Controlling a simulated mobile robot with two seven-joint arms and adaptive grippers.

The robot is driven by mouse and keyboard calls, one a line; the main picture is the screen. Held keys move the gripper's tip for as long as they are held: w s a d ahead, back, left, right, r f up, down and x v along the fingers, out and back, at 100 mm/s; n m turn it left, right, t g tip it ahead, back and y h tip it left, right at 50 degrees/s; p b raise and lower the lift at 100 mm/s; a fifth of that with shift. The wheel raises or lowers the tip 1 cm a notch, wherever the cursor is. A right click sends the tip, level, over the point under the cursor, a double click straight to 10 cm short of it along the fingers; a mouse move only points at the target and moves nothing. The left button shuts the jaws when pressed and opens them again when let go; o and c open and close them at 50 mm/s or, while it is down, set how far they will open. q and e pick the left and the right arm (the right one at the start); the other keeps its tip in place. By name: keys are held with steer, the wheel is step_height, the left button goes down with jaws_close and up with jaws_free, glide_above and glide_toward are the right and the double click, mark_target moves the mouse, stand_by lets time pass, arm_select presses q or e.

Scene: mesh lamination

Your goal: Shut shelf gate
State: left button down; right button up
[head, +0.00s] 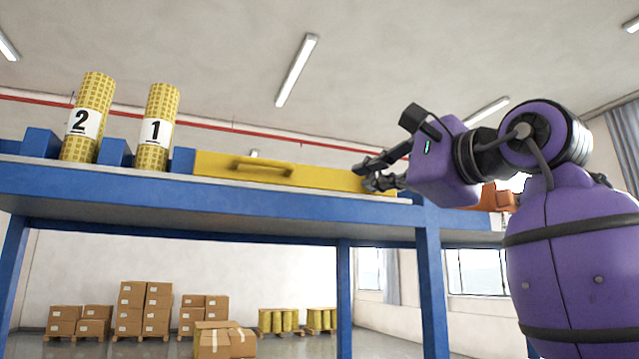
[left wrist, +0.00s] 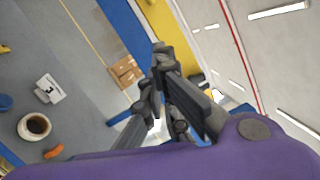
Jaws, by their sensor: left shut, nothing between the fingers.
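The shelf gate (head: 300,175) is a long yellow panel with a raised handle (head: 262,167). It stands along the top of the blue shelf (head: 250,198), right of the two yellow rolls. A yellow surface, likely the gate, also shows in the left wrist view (left wrist: 180,40). My left gripper (head: 370,176) is shut and empty at the gate's right end, overlapping it in the picture. I cannot tell whether they touch. Its dark fingers show in the left wrist view (left wrist: 160,68), near the yellow surface. My right gripper is not in view.
Rolls marked 2 (head: 88,118) and 1 (head: 157,128) stand on the shelf between blue blocks (head: 115,153). An orange object (head: 489,197) is partly hidden behind my arm. Cardboard boxes (head: 132,305) stand on the floor beyond. Space above the gate is clear.

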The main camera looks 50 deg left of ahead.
arm_select(q)
steer(key=p, duration=0.1)
glide_toward(305, 186)
steer(key=w+a, duration=0.2)
steer(key=w, duration=0.1)
steer(key=w+a, duration=0.1)
steer(key=shift+w+a+f, duration=0.2)
steer(key=shift+a+f, duration=0.05)
steer(key=shift+f, duration=0.05)
steer(key=s, duration=0.1)
steer(key=s+a+r+p, duration=0.1)
steer(key=s, duration=0.1)
steer(key=shift+r, duration=0.2)
steer(key=shift+s, duration=0.25)
steer(key=shift+w, duration=0.2)
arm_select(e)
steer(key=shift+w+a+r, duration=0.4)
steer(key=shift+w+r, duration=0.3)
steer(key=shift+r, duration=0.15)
arm_select(q)
steer(key=shift+a, duration=0.1)
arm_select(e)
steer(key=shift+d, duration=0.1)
